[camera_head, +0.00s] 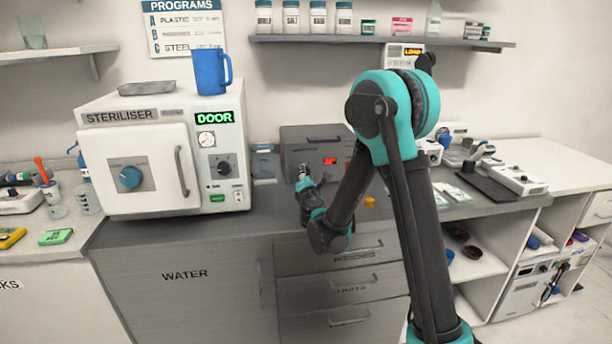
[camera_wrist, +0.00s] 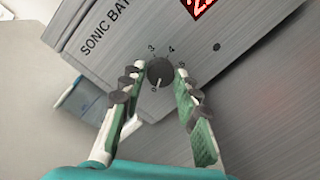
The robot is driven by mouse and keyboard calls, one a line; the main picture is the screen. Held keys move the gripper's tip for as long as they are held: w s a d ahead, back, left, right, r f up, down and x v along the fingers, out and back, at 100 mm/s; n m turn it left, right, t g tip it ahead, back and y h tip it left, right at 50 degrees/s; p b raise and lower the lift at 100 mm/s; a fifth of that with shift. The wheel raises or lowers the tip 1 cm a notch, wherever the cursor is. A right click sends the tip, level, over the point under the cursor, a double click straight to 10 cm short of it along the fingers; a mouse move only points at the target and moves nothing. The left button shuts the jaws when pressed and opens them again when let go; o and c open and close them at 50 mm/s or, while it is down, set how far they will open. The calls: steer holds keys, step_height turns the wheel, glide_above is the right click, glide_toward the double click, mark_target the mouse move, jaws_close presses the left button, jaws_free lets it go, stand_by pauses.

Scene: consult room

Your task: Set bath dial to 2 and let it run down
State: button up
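The sonic bath (camera_head: 310,138) is a grey box on the counter right of the steriliser, with a lit red display (camera_head: 330,161). In the wrist view its tilted front panel (camera_wrist: 125,42) fills the upper part, with part of the label and the red digits (camera_wrist: 203,6) cut off by the top edge. Its dark round dial (camera_wrist: 160,73) has numbers around it; 3 and 4 can be read, but the setting is unclear. My gripper (camera_wrist: 161,69) is open, one finger on each side of the dial, with small gaps showing. In the head view my gripper (camera_head: 303,174) is at the bath's front left.
The steriliser (camera_head: 105,165) stands left, with a blue jug (camera_head: 210,73) and a tray (camera_head: 147,88) on top. A clear blue-tinted container (camera_head: 263,163) stands between steriliser and bath. A small yellow item (camera_head: 370,202) lies on the counter near my arm.

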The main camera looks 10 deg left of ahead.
jaws_close()
steer(key=shift+m, duration=0.3)
steer(key=m, duration=0.3)
steer(key=shift+r+m, duration=0.1)
steer(key=shift+m, duration=0.3)
steer(key=m, duration=0.3)
steer(key=shift+d+g, duration=0.1)
steer(key=shift+g, duration=0.3)
steer(key=m, duration=0.5)
steer(key=shift+r+y, duration=0.1)
steer(key=shift+y, duration=0.3)
steer(key=m, duration=0.5)
steer(key=shift+d+g, duration=0.15)
steer(key=shift+g, duration=0.15)
steer(key=shift+m+y, duration=0.3)
steer(key=shift+y, duration=0.1)
